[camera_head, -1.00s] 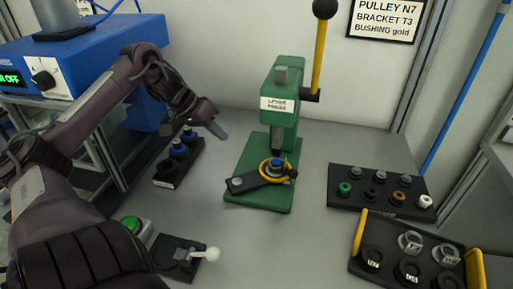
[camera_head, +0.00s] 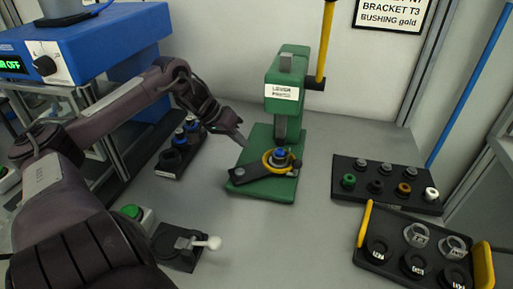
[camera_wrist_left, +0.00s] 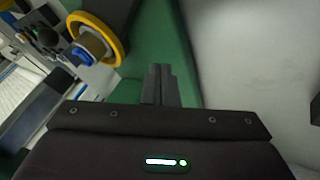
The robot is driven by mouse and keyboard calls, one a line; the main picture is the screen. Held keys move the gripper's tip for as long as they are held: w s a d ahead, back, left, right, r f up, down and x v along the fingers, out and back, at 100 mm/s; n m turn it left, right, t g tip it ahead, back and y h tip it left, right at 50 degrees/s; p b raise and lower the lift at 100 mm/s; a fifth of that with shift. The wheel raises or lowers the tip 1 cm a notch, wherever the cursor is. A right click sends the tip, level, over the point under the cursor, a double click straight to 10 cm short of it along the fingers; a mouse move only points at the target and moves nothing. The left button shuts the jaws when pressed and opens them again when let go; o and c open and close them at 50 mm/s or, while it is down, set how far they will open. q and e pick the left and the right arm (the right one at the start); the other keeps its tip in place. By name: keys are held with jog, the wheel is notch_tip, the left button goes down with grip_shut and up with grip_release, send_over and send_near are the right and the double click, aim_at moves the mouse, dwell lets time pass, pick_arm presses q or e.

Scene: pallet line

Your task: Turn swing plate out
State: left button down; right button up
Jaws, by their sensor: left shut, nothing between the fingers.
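The green lever press (camera_head: 287,95) stands on its green base plate (camera_head: 262,190) at the centre of the table. In the left wrist view the yellow ring (camera_wrist_left: 112,28) shows at the upper left. My left gripper (camera_head: 241,141) is shut and empty, just left of the press and behind the swing plate, apart from it. Its closed fingers also show in the left wrist view (camera_wrist_left: 160,80). My right gripper is out of view.
A black rack (camera_head: 172,172) with blue-topped parts stands left of the press. A small black fixture with a white-knobbed lever (camera_head: 207,243) and a green button (camera_head: 131,212) are at front left.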

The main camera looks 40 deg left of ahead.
aim_at(256, 157)
pick_arm(q)
jog(key=shift+x, duration=0.75)
jog(key=d, duration=0.1)
jog(key=d+b, duration=0.1)
jog(key=w+d, duration=0.1)
jog(key=shift+d+f, duration=0.1)
jog(key=shift+f, duration=0.15)
jog(key=shift+w+d, duration=0.15)
jog(key=shift+d, duration=0.25)
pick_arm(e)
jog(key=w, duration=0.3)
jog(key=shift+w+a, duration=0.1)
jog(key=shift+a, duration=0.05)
pick_arm(q)
jog(key=shift+r, duration=0.1)
